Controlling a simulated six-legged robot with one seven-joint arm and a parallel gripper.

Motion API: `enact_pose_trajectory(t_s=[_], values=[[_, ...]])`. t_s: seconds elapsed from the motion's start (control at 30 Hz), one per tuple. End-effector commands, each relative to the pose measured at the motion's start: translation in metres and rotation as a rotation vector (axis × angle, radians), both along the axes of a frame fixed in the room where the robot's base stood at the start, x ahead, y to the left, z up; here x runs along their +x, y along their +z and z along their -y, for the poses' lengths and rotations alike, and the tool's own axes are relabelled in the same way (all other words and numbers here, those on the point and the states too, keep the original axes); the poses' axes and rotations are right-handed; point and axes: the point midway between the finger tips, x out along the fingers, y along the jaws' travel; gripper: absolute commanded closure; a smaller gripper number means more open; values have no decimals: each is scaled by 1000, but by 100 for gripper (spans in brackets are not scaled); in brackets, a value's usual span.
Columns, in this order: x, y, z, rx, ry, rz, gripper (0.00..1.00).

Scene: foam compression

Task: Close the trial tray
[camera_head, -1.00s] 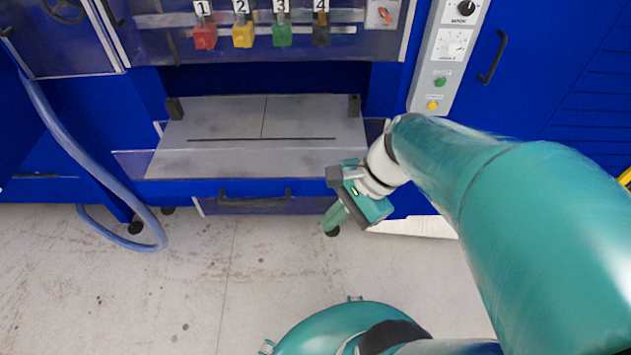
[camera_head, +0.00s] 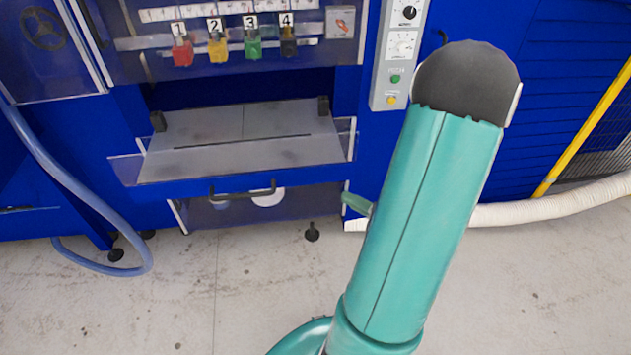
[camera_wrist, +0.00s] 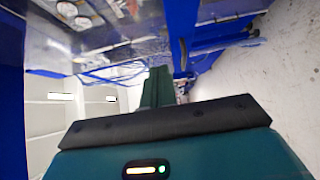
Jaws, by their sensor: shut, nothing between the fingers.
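The trial tray (camera_head: 240,155) is a grey plate with clear side panels, standing out from the front of the blue machine in the head view. A dark bar handle (camera_head: 243,192) is at its front, above a clear lower panel. My gripper shows in the wrist view (camera_wrist: 158,88) as dark green fingers, shut and empty. In the head view only a green finger part (camera_head: 355,204) shows, just right of the tray's front right corner. My forearm hides the rest. I see no contact with the tray.
Numbered coloured valves (camera_head: 219,48) hang above the tray. A control panel (camera_head: 400,50) with a green and a yellow button is to its right. A blue hose (camera_head: 70,185) curves down at left, and a white hose (camera_head: 550,198) lies at right. The floor in front is clear.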

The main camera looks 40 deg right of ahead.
Motion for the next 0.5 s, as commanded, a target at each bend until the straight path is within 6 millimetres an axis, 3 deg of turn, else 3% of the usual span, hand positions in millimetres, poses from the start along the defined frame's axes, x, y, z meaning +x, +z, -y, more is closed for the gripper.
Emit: enact_pose_trajectory(t_s=[0.17, 0.5], values=[[21, 1, 0, -4, 1, 1, 100], [88, 0, -14, -6, 5, 0, 100]])
